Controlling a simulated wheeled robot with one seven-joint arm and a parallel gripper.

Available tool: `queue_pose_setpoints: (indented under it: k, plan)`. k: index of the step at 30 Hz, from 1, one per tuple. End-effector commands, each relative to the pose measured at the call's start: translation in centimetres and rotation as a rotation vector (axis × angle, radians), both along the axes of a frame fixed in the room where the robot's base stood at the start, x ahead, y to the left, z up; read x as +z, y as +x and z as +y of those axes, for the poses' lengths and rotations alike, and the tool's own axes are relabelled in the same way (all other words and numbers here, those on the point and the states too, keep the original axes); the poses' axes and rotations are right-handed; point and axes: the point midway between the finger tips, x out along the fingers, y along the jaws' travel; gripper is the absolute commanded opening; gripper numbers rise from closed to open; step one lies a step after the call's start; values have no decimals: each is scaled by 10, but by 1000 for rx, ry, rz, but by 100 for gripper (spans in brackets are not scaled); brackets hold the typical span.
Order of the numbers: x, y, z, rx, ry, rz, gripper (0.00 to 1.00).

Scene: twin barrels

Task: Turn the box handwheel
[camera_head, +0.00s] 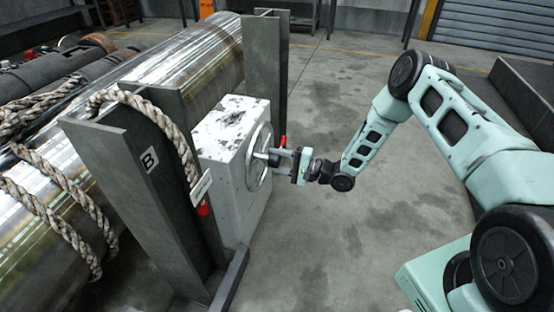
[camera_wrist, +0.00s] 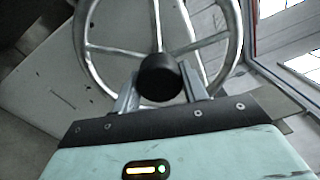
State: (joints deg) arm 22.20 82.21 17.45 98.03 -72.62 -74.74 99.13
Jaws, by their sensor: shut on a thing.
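The box handwheel is a metal ring with spokes on the side of a pale grey box (camera_head: 228,130). In the head view the handwheel (camera_head: 264,175) shows edge-on and is partly hidden by my gripper (camera_head: 275,158). In the wrist view the handwheel (camera_wrist: 110,50) fills the top, with a black round hub piece (camera_wrist: 159,78) at the meeting of its spokes. My gripper is shut on this hub piece, one finger on each side. The fingertips' exact contact is partly hidden behind it.
A dark upright post marked B (camera_head: 135,185) stands left of the box, and another post (camera_head: 266,70) behind it. Large metal barrels (camera_head: 190,65) lie at the left. The floor (camera_head: 350,220) at right is clear.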

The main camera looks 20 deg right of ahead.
Motion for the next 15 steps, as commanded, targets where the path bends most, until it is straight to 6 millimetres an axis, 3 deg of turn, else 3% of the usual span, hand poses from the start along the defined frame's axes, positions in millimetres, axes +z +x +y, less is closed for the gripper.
queue_pose_setpoints:
  k: [15]
  plan:
    - [-2, -2, 0, 1, 71, 103, 2]
